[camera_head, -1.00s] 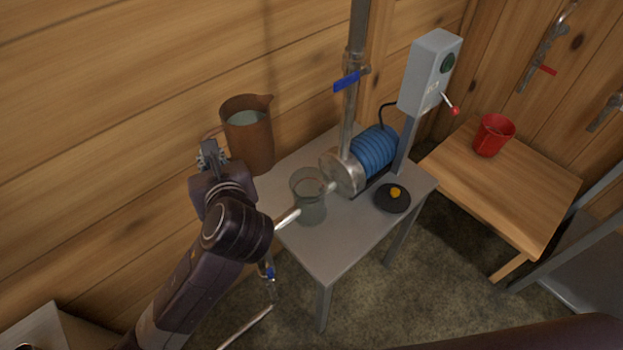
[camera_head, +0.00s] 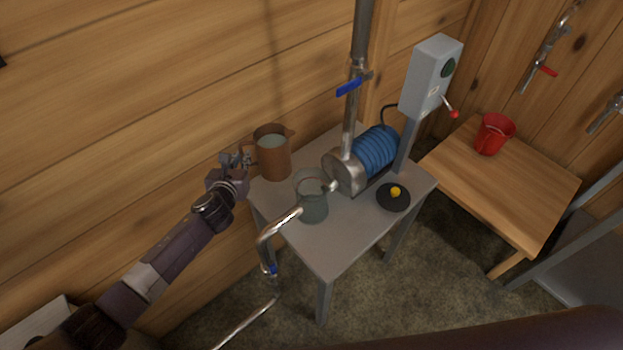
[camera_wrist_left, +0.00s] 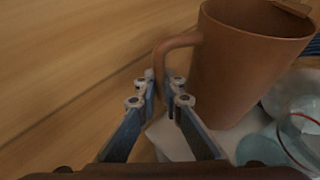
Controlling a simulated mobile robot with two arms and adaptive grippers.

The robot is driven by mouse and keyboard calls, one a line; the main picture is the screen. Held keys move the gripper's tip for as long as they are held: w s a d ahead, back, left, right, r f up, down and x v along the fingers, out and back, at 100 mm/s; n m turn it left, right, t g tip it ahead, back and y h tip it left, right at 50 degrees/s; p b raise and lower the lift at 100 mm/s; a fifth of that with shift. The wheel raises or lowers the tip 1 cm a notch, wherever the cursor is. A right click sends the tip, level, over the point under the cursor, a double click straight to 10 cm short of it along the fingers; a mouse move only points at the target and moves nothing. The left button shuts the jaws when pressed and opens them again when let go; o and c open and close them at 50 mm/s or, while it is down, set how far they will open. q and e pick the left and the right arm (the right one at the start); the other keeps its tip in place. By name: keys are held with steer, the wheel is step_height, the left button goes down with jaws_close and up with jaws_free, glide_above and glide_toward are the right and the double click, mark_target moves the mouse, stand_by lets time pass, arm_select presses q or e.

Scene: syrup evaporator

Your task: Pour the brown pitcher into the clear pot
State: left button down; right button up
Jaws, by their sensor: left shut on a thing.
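The brown pitcher (camera_head: 273,160) is upright at the back left of the small grey table, with pale liquid showing inside; I cannot tell whether its base touches the tabletop. My left gripper (camera_head: 240,161) is shut on the pitcher's handle, at the pitcher's left side. In the left wrist view the handle (camera_wrist_left: 176,42) runs down between the fingers (camera_wrist_left: 163,92), beside the pitcher body (camera_wrist_left: 240,65). The clear pot (camera_head: 313,205) stands on the table to the right of and nearer than the pitcher, apart from it. My right gripper is not in view.
A metal pipe (camera_head: 283,221) and a steel pump with a blue ribbed body (camera_head: 375,152) flank the pot. A black disc with a yellow knob (camera_head: 393,198) is at the table's right. The wooden wall is close behind the pitcher.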

mark_target(247, 144)
arm_select(q)
step_height(247, 144, down, 6)
steer(key=a+m+h, duration=0.1)
steer(key=shift+a+f+p, duration=0.2)
steer(key=shift+a+p, duration=0.1)
steer(key=shift+a, duration=0.05)
steer(key=shift+s+h, duration=0.1)
steer(key=shift+h, duration=0.3)
steer(key=shift+s+d+r+m+t+y+p, duration=0.3)
steer(key=shift+s+d+r+m+t+y, duration=0.45)
steer(key=shift+r, duration=1.3)
steer(key=shift+s+d+r+m+t+y+p, duration=0.25)
steer(key=shift+d+r+m+t, duration=0.45)
steer(key=shift+r, duration=1.3)
steer(key=shift+s+d+r+m+t+y+p, duration=0.4)
steer(key=shift+r+m, duration=0.65)
steer(key=shift+r, duration=1)
